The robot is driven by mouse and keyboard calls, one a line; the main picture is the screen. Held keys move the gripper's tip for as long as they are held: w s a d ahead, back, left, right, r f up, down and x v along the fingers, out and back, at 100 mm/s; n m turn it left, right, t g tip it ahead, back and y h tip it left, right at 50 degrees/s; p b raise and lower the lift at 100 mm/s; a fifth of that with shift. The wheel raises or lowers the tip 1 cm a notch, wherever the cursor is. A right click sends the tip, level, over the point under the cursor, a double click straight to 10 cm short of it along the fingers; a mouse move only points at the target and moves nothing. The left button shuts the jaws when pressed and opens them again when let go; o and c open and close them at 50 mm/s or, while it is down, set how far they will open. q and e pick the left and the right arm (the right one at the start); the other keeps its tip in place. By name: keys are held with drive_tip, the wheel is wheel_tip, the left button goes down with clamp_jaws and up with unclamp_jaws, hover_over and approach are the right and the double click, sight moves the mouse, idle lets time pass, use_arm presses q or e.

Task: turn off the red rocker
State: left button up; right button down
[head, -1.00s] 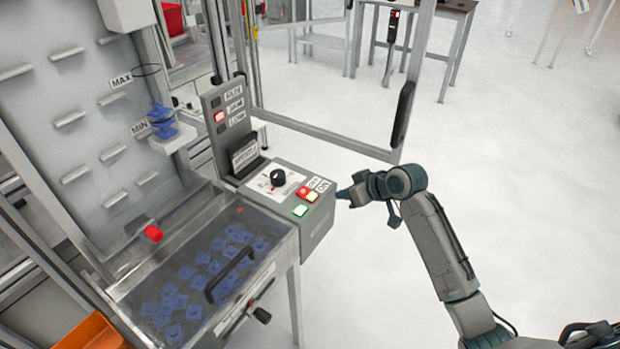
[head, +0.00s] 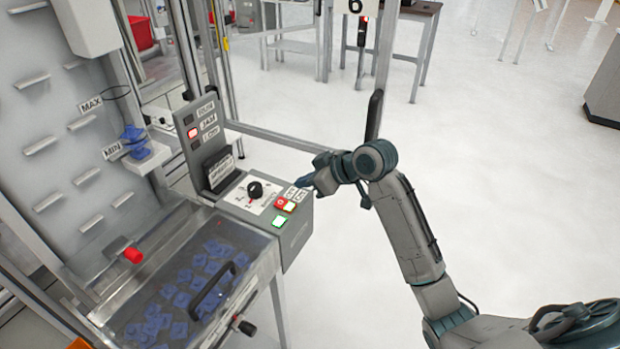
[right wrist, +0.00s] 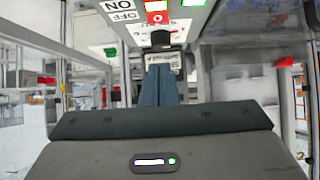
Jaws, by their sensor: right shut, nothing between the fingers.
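The red rocker (head: 281,203) sits on the sloping top of the grey control box, with a pale lit part at its right end. ON and OFF labels (head: 297,193) are beside it. In the right wrist view the red rocker (right wrist: 157,17) shows at the top, with an O mark on its red part. My right gripper (head: 308,184) is shut and empty, its fingertips near the box's right edge, close to the labels. In the right wrist view the closed fingers (right wrist: 160,70) point toward the panel, apart from the rocker in the picture. My left gripper is out of view.
A lit green button (head: 280,222) and a black knob (head: 255,189) share the panel. An indicator post (head: 200,135) with a lit red JAM lamp rises behind. A clear-lidded bin (head: 185,270) of blue parts is at left. The floor at right is open.

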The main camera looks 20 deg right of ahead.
sight(282, 202)
drive_tip(key=p+x, duration=0.1)
drive_tip(key=x, duration=0.4)
drive_tip(key=shift+w+a, duration=0.25)
drive_tip(key=f, duration=0.1)
drive_tip(key=f+p, duration=0.1)
drive_tip(key=f, duration=0.1)
drive_tip(key=shift+w+a+f+p, duration=0.25)
drive_tip(key=shift+w+f+p, duration=0.1)
drive_tip(key=shift+f, duration=0.6)
drive_tip(key=shift+w+a+f, duration=0.1)
drive_tip(key=shift+f, duration=0.1)
drive_tip(key=shift+w+a+r, duration=0.2)
drive_tip(key=shift+w+a, duration=0.3)
drive_tip(key=shift+w, duration=0.15)
